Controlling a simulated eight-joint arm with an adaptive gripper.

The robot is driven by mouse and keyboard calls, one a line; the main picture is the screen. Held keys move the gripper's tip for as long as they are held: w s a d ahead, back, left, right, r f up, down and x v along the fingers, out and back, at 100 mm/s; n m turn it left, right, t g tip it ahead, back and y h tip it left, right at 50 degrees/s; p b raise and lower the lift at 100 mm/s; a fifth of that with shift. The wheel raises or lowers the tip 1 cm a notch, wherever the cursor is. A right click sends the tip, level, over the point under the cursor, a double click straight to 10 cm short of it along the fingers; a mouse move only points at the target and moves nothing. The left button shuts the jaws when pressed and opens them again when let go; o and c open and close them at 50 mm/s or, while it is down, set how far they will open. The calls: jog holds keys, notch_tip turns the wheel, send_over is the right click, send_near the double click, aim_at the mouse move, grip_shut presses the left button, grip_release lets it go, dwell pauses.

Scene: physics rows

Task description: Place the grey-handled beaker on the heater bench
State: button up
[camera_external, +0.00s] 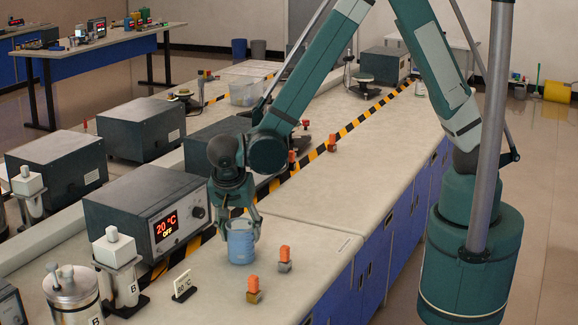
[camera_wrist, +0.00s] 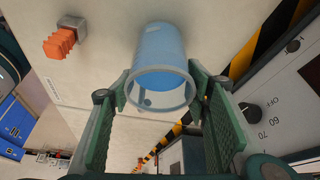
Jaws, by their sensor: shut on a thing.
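A clear beaker of blue liquid (camera_external: 241,246) is at the front of the bench, upright, beside the heater box (camera_external: 150,215). My gripper (camera_external: 239,222) points down at it, with its fingers on either side of the beaker's upper part. In the wrist view the beaker (camera_wrist: 162,62) sits between the two green fingers (camera_wrist: 158,90), and the gripper is shut on it. No grey handle can be made out. The heater box has a red display reading 20 °C OFF. I cannot tell whether the beaker's base touches the pale bench top (camera_external: 315,232).
Two small orange-topped blocks (camera_external: 284,258) (camera_external: 254,290) stand right of and in front of the beaker. A small temperature card (camera_external: 184,286), a white-topped canister (camera_external: 119,265) and a metal pot (camera_external: 75,298) stand to the left. Black-yellow tape (camera_external: 350,125) runs along the bench.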

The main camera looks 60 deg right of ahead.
jog(key=o, duration=1.1)
jog(key=shift+r, duration=0.15)
jog(key=p+v, duration=0.1)
jog(key=v, duration=1.1)
jog(key=shift+d, duration=0.1)
